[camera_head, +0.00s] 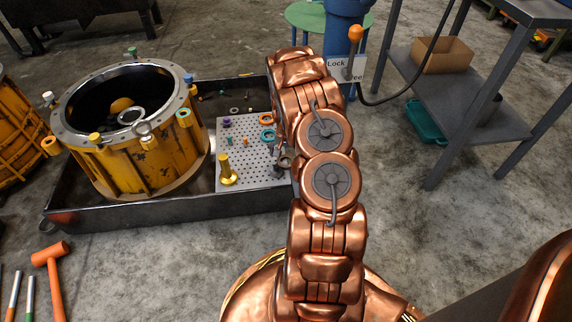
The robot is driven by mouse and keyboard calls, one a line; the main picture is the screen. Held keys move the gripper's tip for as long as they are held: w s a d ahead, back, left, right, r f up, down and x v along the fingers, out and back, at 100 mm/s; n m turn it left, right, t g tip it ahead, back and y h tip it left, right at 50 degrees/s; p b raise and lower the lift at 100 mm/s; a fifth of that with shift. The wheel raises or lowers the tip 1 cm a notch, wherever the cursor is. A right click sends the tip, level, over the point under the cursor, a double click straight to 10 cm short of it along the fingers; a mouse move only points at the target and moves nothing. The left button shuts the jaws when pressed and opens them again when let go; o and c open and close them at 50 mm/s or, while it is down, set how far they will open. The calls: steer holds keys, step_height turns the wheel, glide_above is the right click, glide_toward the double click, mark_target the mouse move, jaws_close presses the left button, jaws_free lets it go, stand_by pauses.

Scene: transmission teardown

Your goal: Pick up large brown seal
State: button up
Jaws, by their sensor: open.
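A dull brown ring (286,162), which looks like the large brown seal, lies near the right edge of the perforated board (204,178). My arm hides part of that area. My gripper (279,160) is small and dark in the view, low over the board's right side, at or just left of the brown ring. Its jaws are open. I cannot tell whether a finger touches the ring. A brighter orange-brown ring (266,119) and a teal ring (267,134) lie farther back on the board.
A yellow transmission housing (150,160) stands in the black tray (110,213), left of the board. A yellow flanged post (226,172) stands at the board's front left. An orange mallet (52,258) lies at lower left. A grey shelf table (455,100) stands right.

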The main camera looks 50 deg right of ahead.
mark_target(286, 162)
step_height(286, 162, down, 2)
steer(key=shift+f, duration=0.1)
steer(key=shift+c, duration=0.2)
steer(key=c, duration=1.2)
